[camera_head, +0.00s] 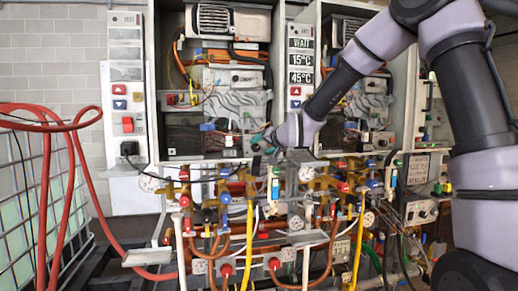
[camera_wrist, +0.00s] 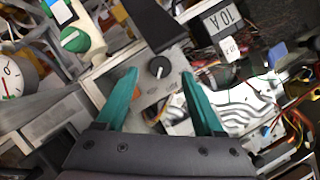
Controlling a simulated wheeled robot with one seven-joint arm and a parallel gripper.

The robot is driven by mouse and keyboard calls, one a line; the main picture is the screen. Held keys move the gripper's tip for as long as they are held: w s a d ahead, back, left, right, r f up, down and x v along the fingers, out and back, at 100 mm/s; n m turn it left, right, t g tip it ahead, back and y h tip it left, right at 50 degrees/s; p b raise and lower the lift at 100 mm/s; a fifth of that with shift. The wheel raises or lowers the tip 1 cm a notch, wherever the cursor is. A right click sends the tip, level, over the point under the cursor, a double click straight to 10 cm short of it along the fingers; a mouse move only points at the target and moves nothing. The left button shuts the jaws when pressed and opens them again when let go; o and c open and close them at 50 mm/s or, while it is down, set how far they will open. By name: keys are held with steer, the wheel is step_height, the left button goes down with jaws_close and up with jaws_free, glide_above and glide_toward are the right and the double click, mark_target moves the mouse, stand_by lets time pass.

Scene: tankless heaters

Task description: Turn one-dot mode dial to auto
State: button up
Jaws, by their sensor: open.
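In the wrist view a black round dial (camera_wrist: 159,67) with a pale pointer line sits on a grey panel. It lies between the fingertips of my gripper (camera_wrist: 160,74), whose teal fingers are open on either side. I cannot tell how near the fingers are, and no dot mark or auto label is readable. In the head view my gripper (camera_head: 258,143) is at the lower part of the middle open heater (camera_head: 230,80), and the dial there is hidden or too small to make out.
A green knob (camera_wrist: 74,40) and a round gauge (camera_wrist: 12,80) lie left in the wrist view. Wires and a 10 A block (camera_wrist: 222,20) lie right. Below the heaters are crowded pipes and valves (camera_head: 265,210). Red hoses (camera_head: 72,180) hang at the left.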

mark_target(256, 147)
steer(key=shift+x, duration=1.5)
jaws_close()
steer(key=shift+s+a, duration=0.1)
steer(key=n+h, duration=0.1)
steer(key=n, duration=0.1)
steer(key=shift+s+a+r+n+h, duration=0.1)
steer(key=shift+a+n+h, duration=0.15)
steer(key=shift+n+h, duration=0.15)
steer(key=n+h, duration=0.2)
steer(key=n, duration=0.1)
steer(key=shift+t, duration=0.4)
steer(key=shift+h, duration=0.3)
